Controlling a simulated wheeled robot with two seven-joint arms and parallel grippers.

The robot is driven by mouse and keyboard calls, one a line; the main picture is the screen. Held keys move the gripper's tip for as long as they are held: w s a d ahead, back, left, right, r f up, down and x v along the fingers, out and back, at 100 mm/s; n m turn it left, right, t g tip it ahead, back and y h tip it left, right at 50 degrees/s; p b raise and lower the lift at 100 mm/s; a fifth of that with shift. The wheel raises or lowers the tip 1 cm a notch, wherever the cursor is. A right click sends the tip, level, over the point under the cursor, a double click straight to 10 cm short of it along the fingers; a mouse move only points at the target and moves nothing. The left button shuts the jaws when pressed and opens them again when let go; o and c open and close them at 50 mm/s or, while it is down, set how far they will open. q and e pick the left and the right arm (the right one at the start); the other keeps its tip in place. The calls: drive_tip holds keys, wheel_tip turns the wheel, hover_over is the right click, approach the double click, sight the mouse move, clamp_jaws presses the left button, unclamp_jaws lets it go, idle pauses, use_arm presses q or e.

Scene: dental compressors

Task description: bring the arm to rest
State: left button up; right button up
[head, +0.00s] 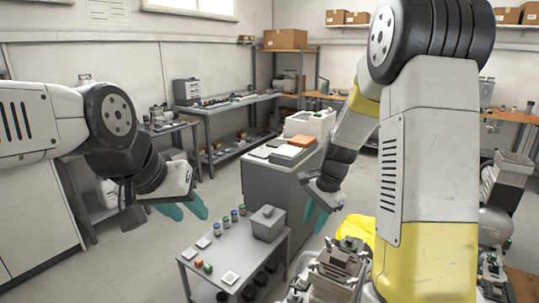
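My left arm comes in from the left, and its gripper (193,217) hangs above the floor, up and left of the small grey table. Its two teal fingers are apart with nothing between them. My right arm, white and yellow, fills the right side of the view and bends down to its gripper (314,226). The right gripper's teal fingers point down beside the grey cabinet, seen nearly edge-on, with a narrow gap and nothing visible between them.
Machine parts (335,268) and a yellow item (356,229) are at the lower right. Workbenches line the back wall. Floor at left is clear.

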drive_tip(key=s+r+n+t, duration=0.4)
drive_tip(key=s+r+n, duration=0.8)
drive_tip(key=s+r, duration=0.6)
drive_tip(key=shift+s+t, duration=0.4)
drive_tip(key=shift+s, duration=0.65)
